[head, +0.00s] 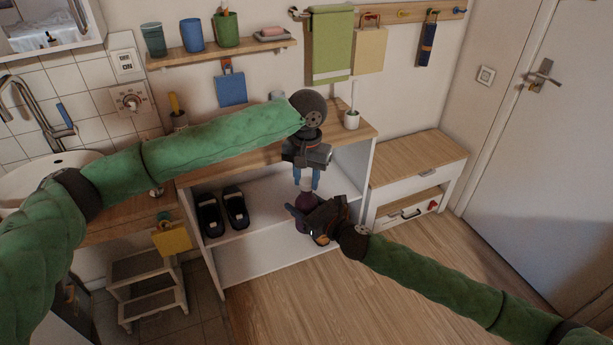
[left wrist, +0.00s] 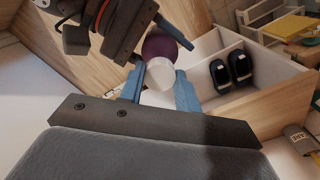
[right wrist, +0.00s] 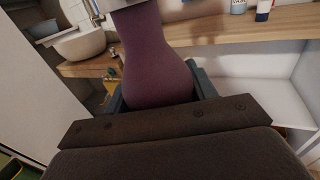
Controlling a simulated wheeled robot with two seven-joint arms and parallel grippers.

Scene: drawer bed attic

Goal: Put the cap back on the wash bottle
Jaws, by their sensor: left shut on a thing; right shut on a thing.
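The wash bottle (head: 305,199) is purple and stands roughly upright in my right gripper (head: 300,214), in front of the white shelf unit. It fills the middle of the right wrist view (right wrist: 155,65), between the jaws. The whitish cap (head: 306,184) is held from above between the blue fingers of my left gripper (head: 306,179). In the left wrist view the cap (left wrist: 160,73) overlaps the purple bottle (left wrist: 160,45). The cap is directly above the bottle's top, very close or touching; I cannot tell whether it is seated.
The shelf unit (head: 255,252) with a wooden top stands behind my grippers, with dark slippers (head: 236,208) inside. A low drawer bench (head: 418,158) is to the right. A step stool (head: 147,285) is at left. The wooden floor in front is clear.

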